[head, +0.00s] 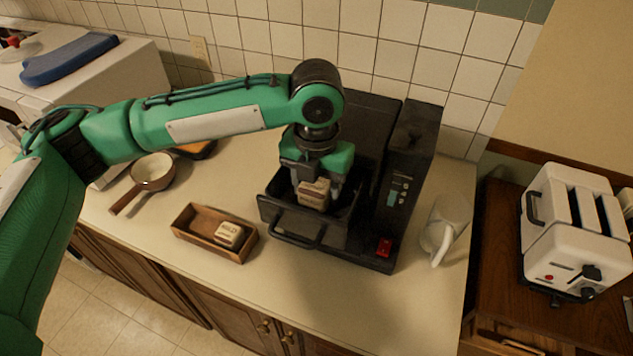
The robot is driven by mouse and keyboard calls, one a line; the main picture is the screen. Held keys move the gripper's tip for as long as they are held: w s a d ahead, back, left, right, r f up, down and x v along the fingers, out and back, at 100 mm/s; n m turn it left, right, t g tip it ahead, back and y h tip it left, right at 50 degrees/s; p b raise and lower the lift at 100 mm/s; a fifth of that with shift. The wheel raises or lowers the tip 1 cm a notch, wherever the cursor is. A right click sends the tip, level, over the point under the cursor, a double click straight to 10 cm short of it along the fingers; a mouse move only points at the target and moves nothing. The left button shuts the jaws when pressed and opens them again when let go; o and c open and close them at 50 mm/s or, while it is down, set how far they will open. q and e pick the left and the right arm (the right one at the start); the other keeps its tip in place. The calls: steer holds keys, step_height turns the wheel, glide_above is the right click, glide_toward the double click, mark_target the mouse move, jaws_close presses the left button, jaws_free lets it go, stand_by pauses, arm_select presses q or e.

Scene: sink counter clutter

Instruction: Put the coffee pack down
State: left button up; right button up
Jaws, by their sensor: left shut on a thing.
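The coffee pack (314,193) is a small beige and brown block in the head view. My left gripper (318,180) points down and is shut on it, over the open basket of a black machine (372,160). The pack appears to be inside or just above the basket (290,222); I cannot tell whether it touches the bottom. The fingers partly hide the pack. My right gripper is not in view.
A wooden box (190,232) with a similar pack (229,234) stands left of the machine. A saucepan (152,172) is farther left. A white jug (443,228) stands right, then a white toaster (565,235). The front counter is clear.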

arm_select(q)
steer(key=o, duration=1)
steer(key=shift+f, duration=0.15)
steer(key=shift+c, duration=0.2)
step_height(320, 180, up, 11)
steer(key=b, duration=0.3)
steer(key=shift+d+r, duration=0.1)
steer(key=shift+r, duration=0.6)
